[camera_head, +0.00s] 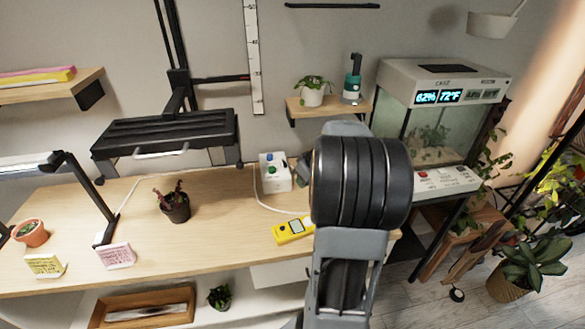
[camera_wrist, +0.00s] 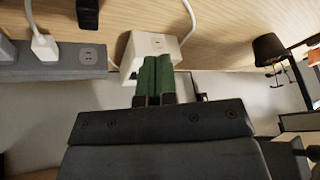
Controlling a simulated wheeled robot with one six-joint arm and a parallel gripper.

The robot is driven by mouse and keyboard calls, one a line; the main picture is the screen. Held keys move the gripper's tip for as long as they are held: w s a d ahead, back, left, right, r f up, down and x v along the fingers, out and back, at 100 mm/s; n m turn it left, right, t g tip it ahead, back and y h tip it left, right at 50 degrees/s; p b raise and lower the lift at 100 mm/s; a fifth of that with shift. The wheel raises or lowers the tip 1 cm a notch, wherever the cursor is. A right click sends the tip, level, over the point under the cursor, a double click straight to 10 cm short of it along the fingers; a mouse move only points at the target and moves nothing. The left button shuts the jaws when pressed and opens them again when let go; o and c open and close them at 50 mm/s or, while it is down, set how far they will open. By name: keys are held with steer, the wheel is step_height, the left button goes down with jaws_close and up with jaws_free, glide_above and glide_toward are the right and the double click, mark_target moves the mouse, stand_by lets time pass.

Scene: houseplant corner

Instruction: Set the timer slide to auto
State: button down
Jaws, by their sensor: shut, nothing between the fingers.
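The timer appears to be a white box (camera_head: 276,183) at the back of the wooden table, with small blue and green parts on it. In the wrist view a white box (camera_wrist: 152,44) with a cable lies just beyond my fingertips. My gripper (camera_wrist: 155,62) shows there as two green fingers, shut together and empty, over the near part of this box. Whether they touch it I cannot tell. The slide and its setting are not readable; the fingers cover part of the box. In the head view my arm hides most of the gripper.
A grey power strip (camera_wrist: 60,60) with a white plug (camera_wrist: 44,45) lies left of the box in the wrist view. A yellow meter (camera_head: 294,231) lies in front of the white box. A potted plant (camera_head: 175,206) stands to the left, with bare tabletop between.

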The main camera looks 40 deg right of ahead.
mark_target(285, 165)
steer(key=w+d+r+n+t, duration=0.3)
steer(key=w+d+n, duration=0.1)
steer(key=n, duration=0.6)
steer(key=p+x, duration=0.1)
steer(key=x, duration=0.8)
steer(key=shift+w+d, duration=0.1)
steer(key=w+p, duration=0.1)
steer(key=w+d, duration=0.1)
steer(key=shift+w+f+p, duration=0.2)
steer(key=shift+w+p, duration=0.15)
steer(key=shift+w+d, duration=0.35)
steer(key=shift+w, duration=0.3)
steer(key=shift+f, duration=0.1)
